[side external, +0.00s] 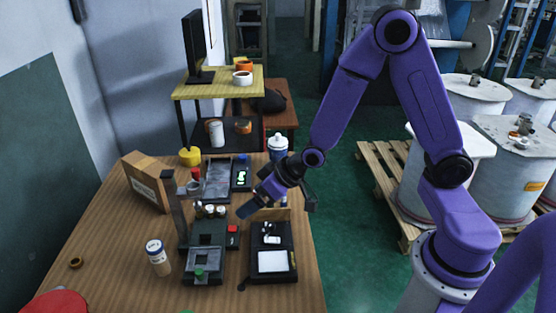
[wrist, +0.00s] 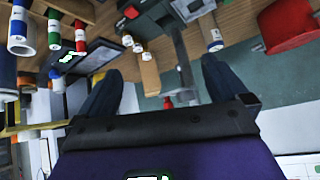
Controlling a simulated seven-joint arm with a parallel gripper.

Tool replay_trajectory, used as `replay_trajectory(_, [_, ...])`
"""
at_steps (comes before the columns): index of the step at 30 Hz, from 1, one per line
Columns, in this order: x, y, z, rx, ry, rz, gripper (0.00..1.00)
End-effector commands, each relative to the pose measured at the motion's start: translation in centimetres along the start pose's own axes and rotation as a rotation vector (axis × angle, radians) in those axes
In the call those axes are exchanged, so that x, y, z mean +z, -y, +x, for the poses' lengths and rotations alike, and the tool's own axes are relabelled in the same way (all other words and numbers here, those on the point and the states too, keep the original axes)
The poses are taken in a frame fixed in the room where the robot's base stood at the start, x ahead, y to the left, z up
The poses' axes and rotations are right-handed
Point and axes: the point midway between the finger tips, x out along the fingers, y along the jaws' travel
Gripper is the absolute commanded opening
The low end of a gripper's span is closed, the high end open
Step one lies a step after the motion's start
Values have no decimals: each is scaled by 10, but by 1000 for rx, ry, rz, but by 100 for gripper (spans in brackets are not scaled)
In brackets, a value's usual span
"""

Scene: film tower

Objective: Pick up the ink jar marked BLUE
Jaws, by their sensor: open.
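In the wrist view a small white bottle with a blue band (wrist: 18,32) is at the upper left. Its label is too small to read, so I cannot be sure it is the jar marked BLUE. Beside it are a bottle with a green band (wrist: 54,32) and one with a red band (wrist: 80,40). I cannot match these bottles surely in the side view. My gripper (side external: 277,206) is open and empty above the right part of the table. In the wrist view my gripper (wrist: 158,85) has its fingers spread, apart from the bottles.
The wooden table (side external: 115,225) holds a cardboard box (side external: 145,182), a white-capped bottle (side external: 157,257), a dark device (side external: 205,235), and a black tray (side external: 257,275). The table's left front is mostly clear.

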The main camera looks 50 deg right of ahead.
Motion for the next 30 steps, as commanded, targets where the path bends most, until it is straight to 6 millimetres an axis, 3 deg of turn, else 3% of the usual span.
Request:
replay_trajectory(3, [-7, -43, 28, 85, -114, 86, 100])
replay_trajectory(9, [-11, -120, 54, 242, -326, 191, 100])
replay_trajectory(13, [-2, -171, 58, 356, -459, 234, 100])
replay_trajectory(18, [21, -229, 49, 506, -622, 254, 100])
replay_trajectory(24, [50, -269, 29, 644, -764, 238, 100])
replay_trajectory(30, [65, -283, 15, 709, -835, 217, 100])
